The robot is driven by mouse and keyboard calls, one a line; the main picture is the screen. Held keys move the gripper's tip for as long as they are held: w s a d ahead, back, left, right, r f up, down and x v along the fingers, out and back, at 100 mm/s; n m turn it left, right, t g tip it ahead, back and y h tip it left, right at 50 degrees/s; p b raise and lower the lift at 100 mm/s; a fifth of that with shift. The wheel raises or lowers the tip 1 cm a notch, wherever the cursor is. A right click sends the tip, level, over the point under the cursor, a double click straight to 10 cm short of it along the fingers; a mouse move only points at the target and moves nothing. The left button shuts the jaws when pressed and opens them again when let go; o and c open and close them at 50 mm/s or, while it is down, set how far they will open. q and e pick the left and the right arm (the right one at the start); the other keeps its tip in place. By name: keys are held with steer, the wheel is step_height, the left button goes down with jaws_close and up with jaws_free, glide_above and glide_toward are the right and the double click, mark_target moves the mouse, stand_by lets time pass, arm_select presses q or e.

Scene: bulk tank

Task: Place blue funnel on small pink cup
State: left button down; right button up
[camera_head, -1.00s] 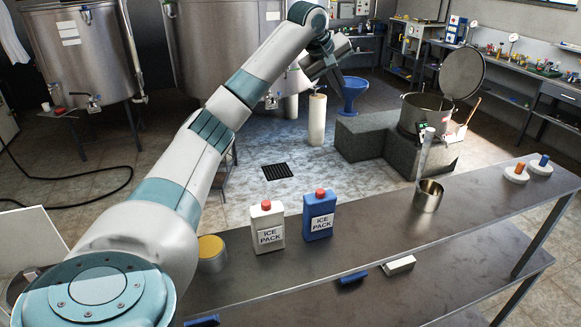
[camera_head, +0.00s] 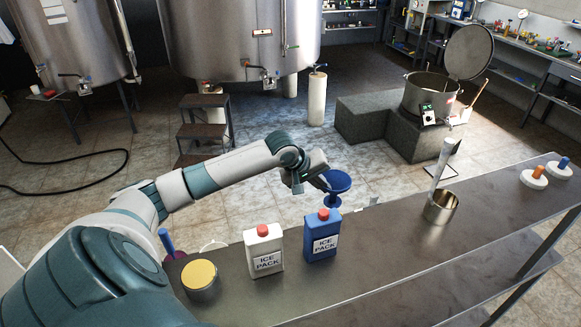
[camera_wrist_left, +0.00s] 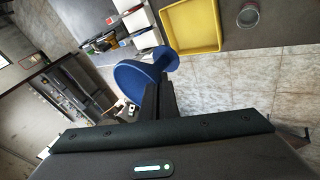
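The blue funnel (camera_head: 337,184) is in my left gripper (camera_head: 324,182), wide mouth up, in front of the shelf's far edge behind the blue ice pack. In the left wrist view, the funnel (camera_wrist_left: 133,80) is at the tips of the dark, nearly closed fingers (camera_wrist_left: 160,88), which seem to grip its rim. A small round cup with a pinkish rim (camera_wrist_left: 248,16) shows at the top right of that view, apart from the funnel. I cannot be sure it is the pink cup. My right gripper is not in view.
A white ice pack (camera_head: 263,252) and a blue ice pack (camera_head: 322,240) stand on the metal shelf (camera_head: 375,235), with a yellow-topped tin (camera_head: 200,278) and a metal cup (camera_head: 440,208). A yellow tray (camera_wrist_left: 218,22) shows in the wrist view. Steps (camera_head: 204,128) stand by the tank.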

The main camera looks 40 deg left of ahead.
arm_select(q)
steer(key=shift+s+d+f, duration=0.15)
steer(key=shift+s+f, duration=0.3)
steer(key=shift+f, duration=0.15)
steer(key=shift+s+d+f, duration=0.15)
steer(key=shift+s+f, duration=0.25)
steer(key=shift+f, duration=0.15)
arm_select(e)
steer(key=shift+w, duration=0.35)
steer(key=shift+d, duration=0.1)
arm_select(q)
steer(key=s+a+f, duration=0.6)
steer(key=s+f, duration=0.1)
steer(key=s, duration=0.2)
steer(key=shift+s+a, duration=0.2)
steer(key=shift+s, duration=0.2)
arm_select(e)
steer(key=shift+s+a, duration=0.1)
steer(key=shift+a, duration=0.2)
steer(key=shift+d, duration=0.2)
